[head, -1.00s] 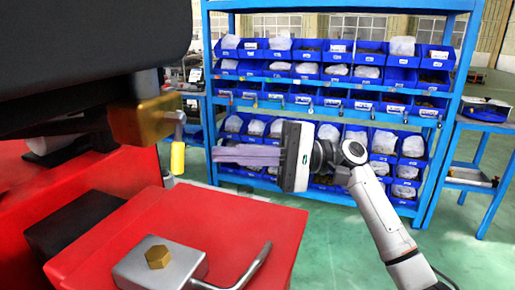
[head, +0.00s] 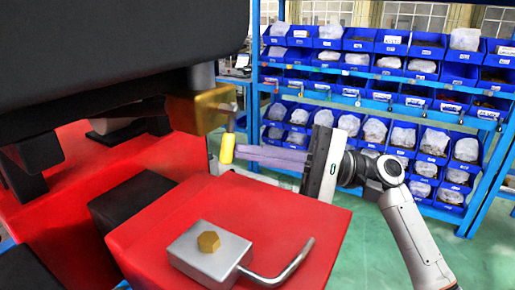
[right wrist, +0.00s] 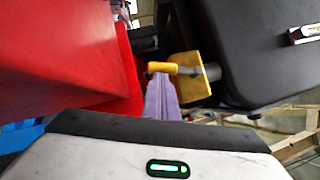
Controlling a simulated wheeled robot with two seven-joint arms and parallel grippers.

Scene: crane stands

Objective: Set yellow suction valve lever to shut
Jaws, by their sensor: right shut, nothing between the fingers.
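The yellow lever (head: 227,148) hangs down from a brass-coloured valve block (head: 200,110) under a large dark body. My right gripper (head: 240,153) is shut and empty, its purple-grey fingers pointing left with the tips at the lever. In the right wrist view the yellow lever (right wrist: 162,67) lies just beyond the fingertips (right wrist: 160,78), and the brass block (right wrist: 195,72) is to its right. Tips and lever look very close or touching; I cannot tell which. My left gripper is not in view.
A red base (head: 300,220) lies below, carrying a grey block (head: 190,255) with a brass hex nut and a bent metal handle (head: 285,268). The dark body (head: 120,50) overhangs the valve. A blue shelf with several bins (head: 400,70) stands behind, beyond green floor.

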